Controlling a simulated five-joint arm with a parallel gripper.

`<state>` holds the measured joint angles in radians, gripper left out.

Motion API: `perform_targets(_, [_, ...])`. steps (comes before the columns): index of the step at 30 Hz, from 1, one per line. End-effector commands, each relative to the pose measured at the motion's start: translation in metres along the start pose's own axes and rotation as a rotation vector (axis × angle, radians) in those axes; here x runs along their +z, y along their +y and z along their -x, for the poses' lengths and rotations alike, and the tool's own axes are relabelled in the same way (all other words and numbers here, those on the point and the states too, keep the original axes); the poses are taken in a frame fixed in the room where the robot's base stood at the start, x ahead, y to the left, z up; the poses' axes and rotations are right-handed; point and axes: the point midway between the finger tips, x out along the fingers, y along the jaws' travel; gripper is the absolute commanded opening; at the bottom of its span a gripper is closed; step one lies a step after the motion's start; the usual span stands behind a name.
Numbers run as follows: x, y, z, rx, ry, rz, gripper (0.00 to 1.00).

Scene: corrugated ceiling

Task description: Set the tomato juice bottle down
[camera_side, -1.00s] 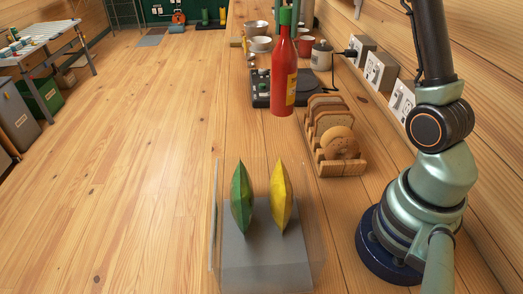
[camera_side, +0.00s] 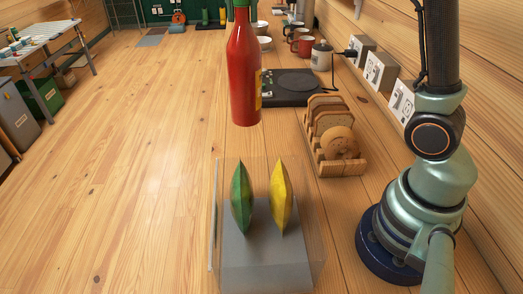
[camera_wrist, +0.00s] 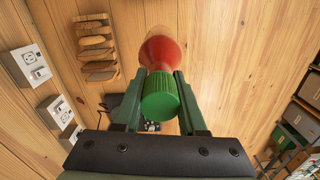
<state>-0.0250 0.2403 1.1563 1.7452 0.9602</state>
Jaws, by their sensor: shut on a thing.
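The tomato juice bottle (camera_side: 245,80) is red with a green cap and a yellow label on its right side. It hangs upright in the side view, seemingly above the wooden counter near its left edge, behind the clear box. Its exact height is hard to tell. In the wrist view, my gripper (camera_wrist: 161,80) is shut around the green cap (camera_wrist: 160,97), with the red bottle body (camera_wrist: 161,50) extending beyond the fingers. My gripper is out of the side view, above the top edge.
A clear-sided box (camera_side: 315,235) at front holds green (camera_side: 241,198) and yellow (camera_side: 280,197) pointed objects. A wooden rack (camera_side: 322,168) of bread stands right of the bottle. A black hotplate (camera_side: 290,98), mugs and bowls are behind. Sockets (camera_side: 381,70) line the right wall.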

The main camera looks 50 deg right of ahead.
Motion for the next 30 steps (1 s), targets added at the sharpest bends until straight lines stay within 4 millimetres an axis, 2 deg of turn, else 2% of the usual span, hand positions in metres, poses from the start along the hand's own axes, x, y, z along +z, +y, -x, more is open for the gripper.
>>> perform_targets(1, [0.023, -0.006, 0.008, -0.008, 0.005, 0.064, 0.0])
perform_targets(8, [0.112, -0.013, 0.028, -0.008, 0.004, 0.324, 0.0])
perform_targets(14, [0.185, -0.001, 0.043, -0.008, 0.004, 0.554, 0.0])
perform_targets(18, [0.23, 0.016, 0.052, -0.007, 0.003, 0.713, 0.0])
perform_targets(24, [0.276, 0.043, 0.06, -0.007, 0.003, 0.896, 0.0])
perform_targets(30, [0.299, 0.062, 0.064, -0.006, 0.002, 1.006, 0.0])
